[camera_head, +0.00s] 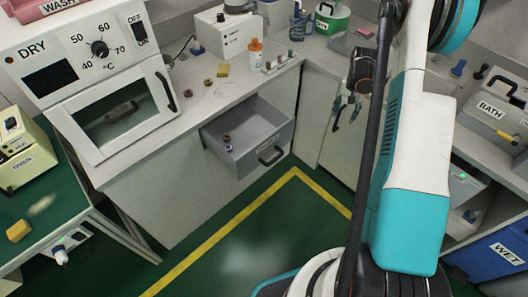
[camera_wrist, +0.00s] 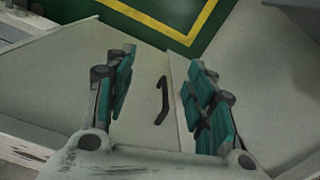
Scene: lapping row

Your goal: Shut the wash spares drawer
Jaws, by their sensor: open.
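A grey drawer (camera_head: 240,160) stands pulled out of the bench cabinet in the head view, with a dark handle (camera_head: 270,157) on its front. Its label is too small to read. Small brown and purple-white items lie inside. My gripper (camera_head: 345,112) is to the right of the drawer and apart from it, in front of the neighbouring cabinet. In the wrist view my gripper (camera_wrist: 160,92) is open and empty, its teal-padded fingers wide apart. A dark handle (camera_wrist: 162,100) on a pale panel shows between the fingers; I cannot tell which front it belongs to.
The DRY oven (camera_head: 110,75) stands on the bench above and left of the drawer. Small rings, a yellow block (camera_head: 223,70) and an orange-capped bottle (camera_head: 255,52) are on the benchtop. Green floor with a yellow line (camera_head: 225,240) lies clear before the drawer.

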